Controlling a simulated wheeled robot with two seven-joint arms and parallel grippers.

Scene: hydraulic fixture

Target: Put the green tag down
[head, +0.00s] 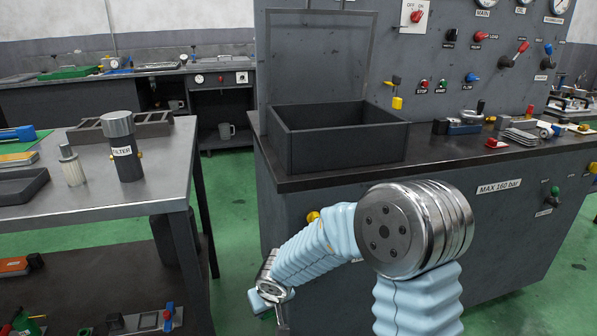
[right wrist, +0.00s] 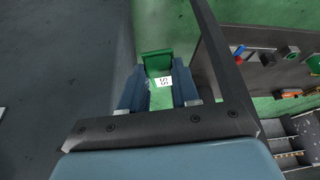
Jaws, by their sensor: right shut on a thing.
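The green tag (right wrist: 157,61) shows in the right wrist view between my right gripper's two blue-grey fingers (right wrist: 158,92). It carries a small white label with dark marks, too small to read surely. My right gripper is shut on the tag, with green floor behind it. In the head view my right arm reaches down and left, and its gripper (head: 272,299) hangs low between the left table and the fixture cabinet. The tag cannot be made out clearly there. My left gripper is not in view.
An open dark box (head: 338,140) with a raised lid stands on the fixture's worktop (head: 435,155). The left steel table (head: 165,165) holds a filter canister (head: 121,148), a pale cartridge and trays. Its lower shelf (head: 120,275) holds tools. Green floor is free between them.

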